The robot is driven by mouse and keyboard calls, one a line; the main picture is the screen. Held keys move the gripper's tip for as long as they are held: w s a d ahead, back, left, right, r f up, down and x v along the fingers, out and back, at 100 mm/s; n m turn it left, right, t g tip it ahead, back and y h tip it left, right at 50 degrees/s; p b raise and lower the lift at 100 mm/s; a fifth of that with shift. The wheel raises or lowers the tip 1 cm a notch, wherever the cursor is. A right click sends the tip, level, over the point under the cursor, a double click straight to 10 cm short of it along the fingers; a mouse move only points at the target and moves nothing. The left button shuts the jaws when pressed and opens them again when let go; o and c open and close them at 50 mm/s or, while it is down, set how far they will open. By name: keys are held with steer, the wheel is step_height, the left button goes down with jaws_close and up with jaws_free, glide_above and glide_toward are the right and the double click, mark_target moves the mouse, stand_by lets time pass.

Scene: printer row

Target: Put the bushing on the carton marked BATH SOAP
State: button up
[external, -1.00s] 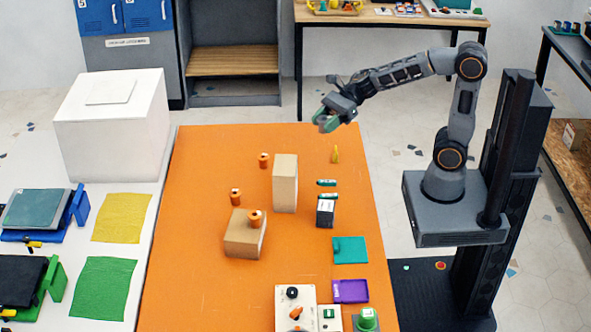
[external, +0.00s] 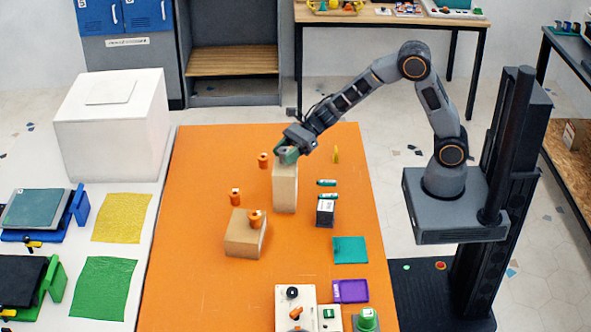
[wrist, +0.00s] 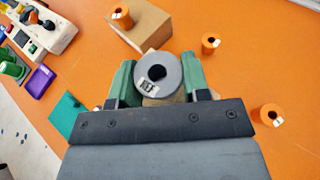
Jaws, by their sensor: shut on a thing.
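My gripper (external: 287,154) is shut on a grey bushing, a thick ring with a dark hole and a small label. The bushing (wrist: 158,73) sits between the green fingers in the wrist view. In the external view my gripper is at the top of a tall tan carton (external: 285,188); whether the bushing touches it I cannot tell. A lower tan carton (external: 243,236) stands nearer the front with an orange cylinder (external: 254,218) on top; it also shows in the wrist view (wrist: 150,28). I cannot read a BATH SOAP marking on either carton.
Two more orange cylinders (external: 263,160) (external: 235,196) stand on the orange table (external: 200,285). A small black box (external: 325,213), teal pad (external: 350,250) and purple tray (external: 351,291) lie right of the cartons. The table's left front is clear.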

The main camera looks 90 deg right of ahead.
steer(key=shift+f, duration=0.45)
steer(key=shift+f+b, duration=0.2)
steer(key=shift+b, duration=0.1)
steer(key=o, duration=1)
steer(key=shift+c, duration=0.2)
steer(key=shift+r, duration=0.1)
